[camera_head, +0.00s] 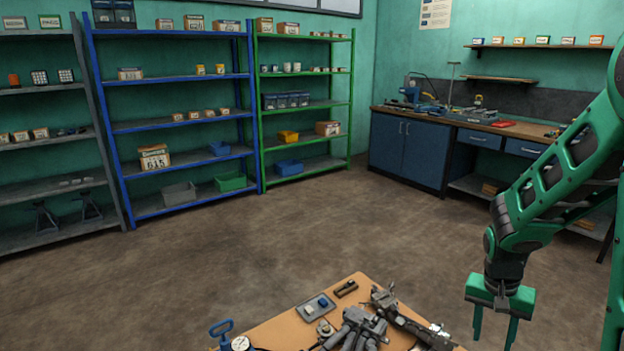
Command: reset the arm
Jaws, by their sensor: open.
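My green arm comes in from the right side of the head view, bent at the elbow, with its wrist hanging down. My gripper (493,330) points downward with its two green fingers apart, and nothing shows between them. It hangs to the right of a wooden table (282,329), apart from the parts on it. The fingertips lie close to the bottom of the picture.
On the table lie grey metal parts (361,327), a small tray (316,308) and a gauge (240,343). Grey, blue (180,124) and green (301,103) shelves line the back wall. A workbench (408,153) stands back right. The floor between is clear.

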